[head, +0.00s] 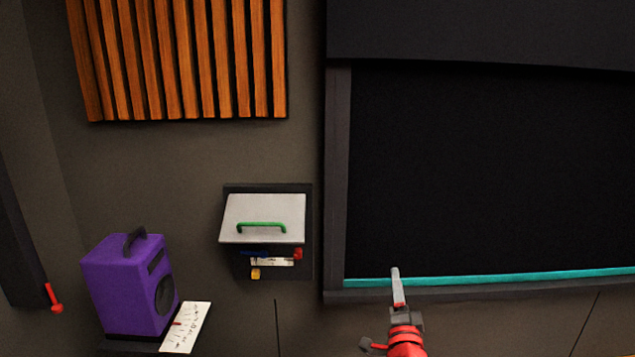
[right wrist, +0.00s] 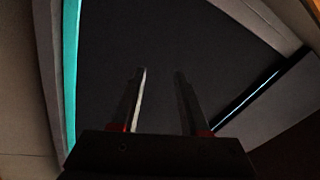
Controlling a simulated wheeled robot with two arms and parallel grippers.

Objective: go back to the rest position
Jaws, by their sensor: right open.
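My right gripper (head: 397,288) rises from the bottom edge of the head view, in front of the lower left part of the dark window. In the right wrist view its two fingers (right wrist: 158,98) stand apart with nothing between them. A wall panel with a light grey cover (head: 262,210) and a green handle (head: 262,227) is to the left of the gripper in the head view. Below the cover, small red, yellow and blue parts show; the rest of the panel's inside is hidden. My left gripper is not in view.
A purple speaker (head: 120,285) stands on a small shelf at the lower left, with a white paper (head: 186,327) beside it. A wooden slatted panel (head: 180,60) hangs above. The dark window (head: 490,170) has a teal strip (head: 500,276) along its bottom.

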